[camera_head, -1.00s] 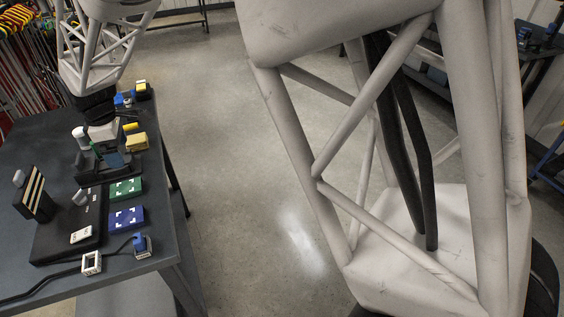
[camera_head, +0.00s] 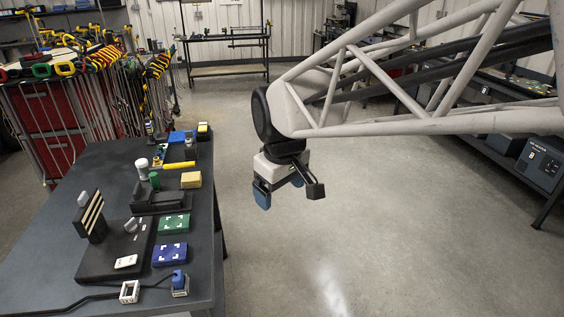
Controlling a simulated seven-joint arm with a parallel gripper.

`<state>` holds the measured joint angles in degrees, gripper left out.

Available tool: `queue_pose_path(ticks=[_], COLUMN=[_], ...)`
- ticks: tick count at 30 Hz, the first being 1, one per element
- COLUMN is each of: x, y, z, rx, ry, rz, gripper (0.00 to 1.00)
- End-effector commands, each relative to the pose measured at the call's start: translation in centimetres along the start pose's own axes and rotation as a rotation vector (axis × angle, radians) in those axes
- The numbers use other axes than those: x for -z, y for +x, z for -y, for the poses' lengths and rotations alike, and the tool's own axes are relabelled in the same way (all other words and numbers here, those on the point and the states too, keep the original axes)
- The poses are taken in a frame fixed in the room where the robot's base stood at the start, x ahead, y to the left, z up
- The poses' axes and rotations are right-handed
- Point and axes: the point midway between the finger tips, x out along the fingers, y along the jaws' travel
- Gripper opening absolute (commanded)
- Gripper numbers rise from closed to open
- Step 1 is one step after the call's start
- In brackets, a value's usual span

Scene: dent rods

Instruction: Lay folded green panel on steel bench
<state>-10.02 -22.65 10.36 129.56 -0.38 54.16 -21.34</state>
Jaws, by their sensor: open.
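A green square piece (camera_head: 173,224) with white corner marks lies flat near the right edge of the dark grey bench (camera_head: 50,232). I cannot tell whether it is folded. A small green upright piece (camera_head: 155,181) stands farther back, by the black holder. My gripper (camera_head: 289,193) is open and empty, with its fingers spread wide. It hangs over the floor to the right of the bench, apart from both green pieces.
A blue square (camera_head: 170,253) lies in front of the green one. A black base (camera_head: 115,250) with a striped upright block (camera_head: 91,218) is to its left. A black holder (camera_head: 158,201) and yellow block (camera_head: 191,180) are behind. A cable crosses the front.

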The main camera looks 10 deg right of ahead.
Motion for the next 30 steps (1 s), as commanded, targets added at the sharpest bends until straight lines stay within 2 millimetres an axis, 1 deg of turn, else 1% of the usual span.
queue_pose_path(ticks=[1,9,12,15,18,21,30], x=[-1.8,-10.1,-12.6,-14.6,-16.0,-16.7,-16.9], y=[-0.4,-1.0,-0.9,-0.8,-0.6,-0.5,-0.4], z=[-0.2,-0.2,0.1,0.4,0.6,0.8,0.8], rx=[-0.006,-0.032,-0.04,-0.046,-0.05,-0.052,-0.053], ry=[0.05,0.323,0.412,0.484,0.532,0.56,0.569], rz=[-0.008,-0.042,-0.054,-0.063,-0.07,-0.073,-0.074], gripper=[0.87,0.87,0.87,0.87,0.87,0.87,0.87])
